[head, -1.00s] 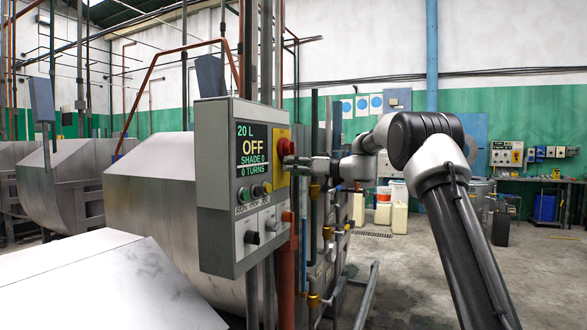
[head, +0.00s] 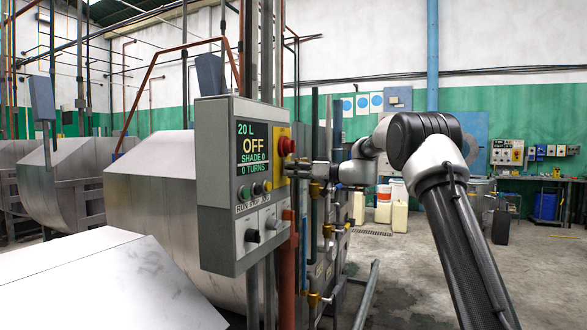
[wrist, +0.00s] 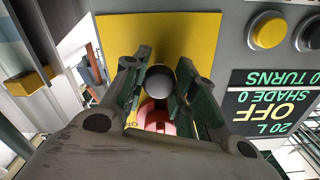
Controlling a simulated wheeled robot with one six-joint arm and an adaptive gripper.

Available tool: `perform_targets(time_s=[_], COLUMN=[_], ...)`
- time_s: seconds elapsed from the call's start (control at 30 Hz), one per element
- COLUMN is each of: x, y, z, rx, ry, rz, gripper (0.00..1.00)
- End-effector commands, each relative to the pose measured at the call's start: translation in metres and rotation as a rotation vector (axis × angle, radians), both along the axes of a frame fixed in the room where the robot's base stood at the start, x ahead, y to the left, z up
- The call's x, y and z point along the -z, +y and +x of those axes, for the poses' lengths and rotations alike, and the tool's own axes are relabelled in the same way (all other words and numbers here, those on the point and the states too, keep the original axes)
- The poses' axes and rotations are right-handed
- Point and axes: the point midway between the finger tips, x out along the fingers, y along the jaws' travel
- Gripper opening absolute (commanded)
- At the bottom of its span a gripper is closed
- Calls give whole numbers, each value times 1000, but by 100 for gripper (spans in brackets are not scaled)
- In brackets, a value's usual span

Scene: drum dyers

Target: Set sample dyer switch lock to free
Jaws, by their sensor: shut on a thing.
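The control panel (head: 215,170) has a display reading "20 L OFF SHADE 0 0 TURNS". On its right is a yellow plate (head: 279,136) with a red rotary switch (head: 288,146). My gripper (head: 290,169) reaches the plate from the right, just below the red switch. In the wrist view, my gripper (wrist: 160,85) has its two fingers on either side of a dark round knob (wrist: 159,79) and is shut on it. The red switch (wrist: 154,115) shows partly behind the knob and wrist, on the yellow plate (wrist: 190,35). Lettering beside it is partly covered.
Push buttons (head: 256,189) and two lower selector knobs (head: 252,236) are on the same panel, left of my gripper. Pipes with yellow fittings (head: 315,190) run close below my wrist. A steel drum housing (head: 150,190) stands behind the panel. Open floor is at the right.

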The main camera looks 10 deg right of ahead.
Motion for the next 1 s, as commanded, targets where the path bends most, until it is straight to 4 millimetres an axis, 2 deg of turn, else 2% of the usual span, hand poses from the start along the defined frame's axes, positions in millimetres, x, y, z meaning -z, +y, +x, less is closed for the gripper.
perform_targets(time_s=[0.13,0.17,0.27,0.3,0.67,0.77,1.0], x=[5,6,5,5,3,3,3], y=[0,0,0,0,-5,-16,-60], z=[0,0,0,0,-3,-10,-42], rx=[-2,-2,-2,-1,0,2,3], ry=[8,8,8,7,6,5,5], rz=[-4,-4,-4,-3,-3,-4,-2], gripper=[0,29,47,50,50,50,50])
